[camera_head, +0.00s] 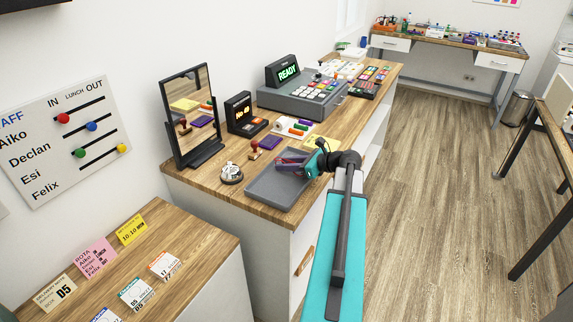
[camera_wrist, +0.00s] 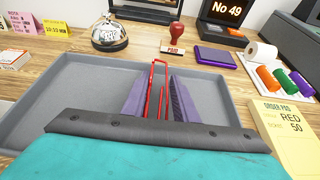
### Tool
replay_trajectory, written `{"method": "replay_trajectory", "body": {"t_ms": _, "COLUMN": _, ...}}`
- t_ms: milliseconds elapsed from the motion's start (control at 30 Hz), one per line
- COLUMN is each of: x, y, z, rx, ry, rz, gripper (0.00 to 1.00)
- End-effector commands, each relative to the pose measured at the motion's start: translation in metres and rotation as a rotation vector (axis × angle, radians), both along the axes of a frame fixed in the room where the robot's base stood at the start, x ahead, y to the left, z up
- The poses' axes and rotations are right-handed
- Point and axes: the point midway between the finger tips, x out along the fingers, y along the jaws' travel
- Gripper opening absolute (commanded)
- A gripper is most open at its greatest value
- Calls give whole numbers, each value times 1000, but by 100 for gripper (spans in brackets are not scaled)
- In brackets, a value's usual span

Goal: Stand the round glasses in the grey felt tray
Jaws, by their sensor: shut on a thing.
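The grey tray (camera_head: 262,190) lies on the wooden counter and also fills much of the wrist view (camera_wrist: 75,90). My gripper (camera_head: 292,160) is over the tray, towards its far right part in the head view. In the wrist view, its purple fingers (camera_wrist: 157,84) are shut on a thin red frame (camera_wrist: 161,66), seen nearly edge-on. The red frame looks like the glasses; its lens shape does not show. It stands roughly upright between the fingers. I cannot tell whether it touches the tray floor. My wrist hides the near part of the tray.
A silver bell (camera_wrist: 110,35), a red stamp (camera_wrist: 174,40) and a purple pad (camera_wrist: 214,57) stand beyond the tray. A yellow order pad (camera_wrist: 284,130) lies to its right. A mirror (camera_head: 190,105) and a cash register (camera_head: 300,98) stand farther back. The tray's left part is bare.

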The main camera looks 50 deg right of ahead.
Motion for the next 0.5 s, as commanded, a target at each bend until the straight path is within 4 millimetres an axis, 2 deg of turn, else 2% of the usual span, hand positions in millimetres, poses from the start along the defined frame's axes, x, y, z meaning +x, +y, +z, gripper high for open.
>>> {"method": "replay_trajectory", "body": {"t_ms": 500, "x": 0, "y": 0, "z": -7, "rx": 1, "ry": 0, "rz": 0, "gripper": 5}}
